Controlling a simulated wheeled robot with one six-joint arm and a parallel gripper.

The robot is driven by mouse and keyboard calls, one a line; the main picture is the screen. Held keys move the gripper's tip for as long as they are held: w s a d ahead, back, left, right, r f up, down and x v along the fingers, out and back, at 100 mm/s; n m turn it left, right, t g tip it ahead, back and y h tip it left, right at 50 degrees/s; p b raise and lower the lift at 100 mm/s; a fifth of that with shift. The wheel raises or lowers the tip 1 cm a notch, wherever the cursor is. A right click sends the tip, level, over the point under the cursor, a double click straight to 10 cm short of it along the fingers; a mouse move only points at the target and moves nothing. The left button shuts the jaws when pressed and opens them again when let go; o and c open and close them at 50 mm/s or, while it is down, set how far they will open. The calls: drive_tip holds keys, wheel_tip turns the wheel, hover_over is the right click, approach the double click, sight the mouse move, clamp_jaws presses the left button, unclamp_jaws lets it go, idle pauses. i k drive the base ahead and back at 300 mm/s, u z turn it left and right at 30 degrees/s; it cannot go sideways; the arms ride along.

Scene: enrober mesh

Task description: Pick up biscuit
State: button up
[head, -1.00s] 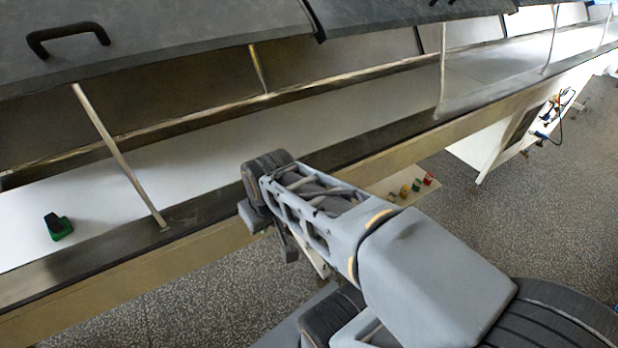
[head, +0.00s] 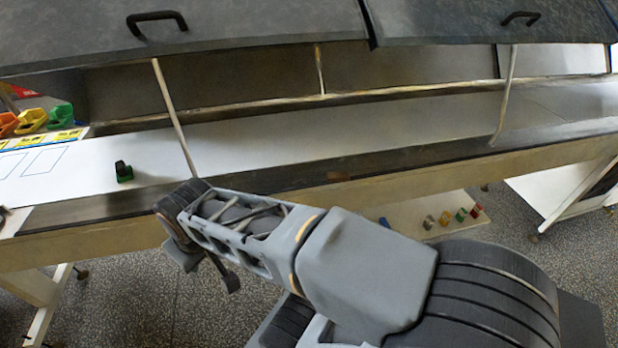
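I cannot make out a sure biscuit. A small reddish-brown patch (head: 340,176) shows on the dark front rail of the conveyor, too small to identify. A small black and green block (head: 124,172) stands on the white belt (head: 260,142) at the left. My gripper (head: 207,272) hangs at the end of my folded arm, in front of the conveyor and below its front rail. Its fingers are partly hidden by my arm, and I cannot tell how far apart they are. I see nothing held in it.
Raised grey covers (head: 250,28) with black handles hang over the belt, held by thin metal struts (head: 175,118). Yellow, green and orange bins (head: 32,120) stand at the far left. Small coloured pieces sit on a low white shelf (head: 410,232). Speckled floor lies in front.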

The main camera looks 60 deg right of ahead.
sight(341, 176)
drive_tip(key=u, duration=0.15)
drive_tip(key=k, duration=0.95)
drive_tip(key=z, duration=0.75)
drive_tip(key=i, duration=0.55)
